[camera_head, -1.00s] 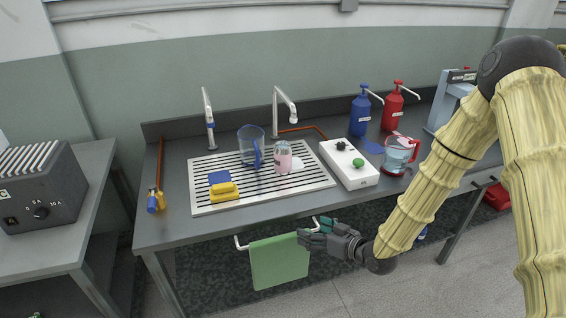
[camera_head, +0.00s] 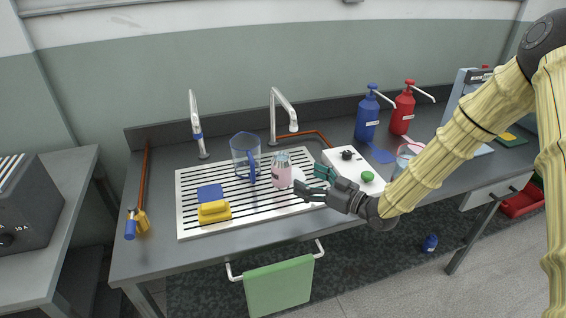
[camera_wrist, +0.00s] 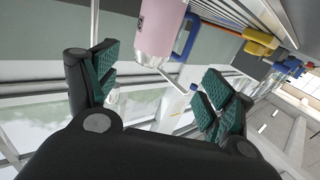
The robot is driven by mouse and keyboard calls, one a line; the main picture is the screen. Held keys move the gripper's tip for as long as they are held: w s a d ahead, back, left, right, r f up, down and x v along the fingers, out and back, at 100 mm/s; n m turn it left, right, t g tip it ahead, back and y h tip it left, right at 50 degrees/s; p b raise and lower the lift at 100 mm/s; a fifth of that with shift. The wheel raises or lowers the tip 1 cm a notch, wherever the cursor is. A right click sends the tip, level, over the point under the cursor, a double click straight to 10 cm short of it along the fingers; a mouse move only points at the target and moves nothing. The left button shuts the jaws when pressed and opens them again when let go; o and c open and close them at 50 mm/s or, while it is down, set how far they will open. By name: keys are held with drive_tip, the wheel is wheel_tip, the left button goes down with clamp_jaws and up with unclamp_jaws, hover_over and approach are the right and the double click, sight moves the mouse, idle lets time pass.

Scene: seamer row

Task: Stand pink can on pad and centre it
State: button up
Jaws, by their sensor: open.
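The pink can (camera_head: 282,175) stands upright on the slotted white draining board, beside the clear jug. Its top is grey. My gripper (camera_head: 309,180) is open and empty, just right of the can and apart from it, with its fingers pointing towards it. In the wrist view the can (camera_wrist: 160,28) is at the top edge, beyond the gap between my open fingertips (camera_wrist: 155,88). It is partly cut off there. I cannot tell which thing is the pad; a flat blue piece (camera_head: 379,153) lies by the blue pump bottle.
The clear jug (camera_head: 240,160) with a blue handle stands close left of the can. The draining board (camera_head: 190,226) also bears a yellow-and-blue item (camera_head: 214,211). A white button box (camera_head: 337,160) is behind my gripper. A tap (camera_head: 274,120) rises behind. A green towel (camera_head: 278,288) hangs in front.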

sight(289, 166)
drive_tip(key=shift+w+a, duration=0.1)
drive_tip(key=shift+w, duration=0.45)
drive_tip(key=shift+w+a, duration=0.2)
drive_tip(key=shift+w+a+r, duration=0.1)
drive_tip(key=shift+a+r, duration=0.1)
drive_tip(key=shift+a, duration=0.15)
drive_tip(key=p+x, duration=0.1)
drive_tip(key=x, duration=0.3)
drive_tip(key=shift+w+d+f, duration=0.1)
drive_tip(key=shift+w+d, duration=0.05)
drive_tip(key=shift+d, duration=0.05)
drive_tip(key=shift+w+a, duration=0.35)
drive_tip(key=shift+a, duration=0.1)
drive_tip(key=shift+p+x, duration=0.75)
drive_tip(key=shift+x, duration=1.3)
drive_tip(key=shift+w+d+f, duration=0.1)
drive_tip(key=shift+w+f, duration=0.05)
drive_tip(key=shift+f, duration=0.05)
drive_tip(key=c, duration=1.5)
drive_tip(key=shift+r, duration=0.1)
